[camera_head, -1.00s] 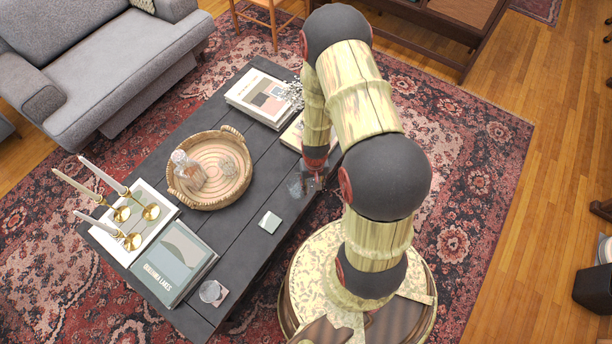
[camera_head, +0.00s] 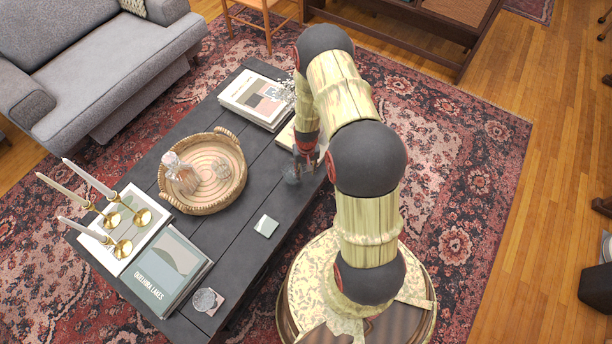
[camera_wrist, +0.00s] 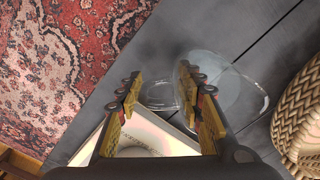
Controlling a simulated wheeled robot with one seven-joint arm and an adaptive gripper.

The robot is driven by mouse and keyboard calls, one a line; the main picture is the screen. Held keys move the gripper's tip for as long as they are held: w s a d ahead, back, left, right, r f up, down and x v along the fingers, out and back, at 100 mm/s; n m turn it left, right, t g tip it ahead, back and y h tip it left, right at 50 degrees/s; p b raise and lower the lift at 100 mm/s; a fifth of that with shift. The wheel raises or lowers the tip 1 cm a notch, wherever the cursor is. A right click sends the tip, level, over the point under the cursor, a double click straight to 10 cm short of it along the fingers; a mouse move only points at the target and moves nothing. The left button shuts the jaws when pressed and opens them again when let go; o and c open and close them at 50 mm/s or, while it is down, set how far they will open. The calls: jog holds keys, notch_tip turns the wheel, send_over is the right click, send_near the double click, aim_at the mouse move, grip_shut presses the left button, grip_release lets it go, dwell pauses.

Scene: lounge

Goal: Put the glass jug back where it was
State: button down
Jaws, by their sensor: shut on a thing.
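The clear glass jug (camera_head: 291,174) shows faintly at the right long side of the dark coffee table (camera_head: 232,262), beside my gripper (camera_head: 308,158). In the wrist view the jug's round body (camera_wrist: 240,85) is right of my fingers, and its handle loop (camera_wrist: 160,96) shows between them. My gripper (camera_wrist: 157,90) is shut on the jug, apparently at its handle side. The exact contact is hard to see through the glass. I cannot tell whether the jug's base touches the tabletop.
A round woven tray (camera_head: 207,207) holds a glass decanter (camera_head: 180,175) and another glass piece. A bare coaster (camera_head: 266,226) lies nearby. Books (camera_head: 258,97) lie at the far end; candlesticks (camera_head: 122,247), a book (camera_head: 165,270) and a tumbler (camera_head: 205,299) occupy the near end.

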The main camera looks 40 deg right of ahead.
jog(key=shift+f+b, duration=0.55)
jog(key=shift+f, duration=0.9)
jog(key=shift+f, duration=0.15)
jog(key=c, duration=1.2)
grip_release()
jog(key=shift+s, duration=0.1)
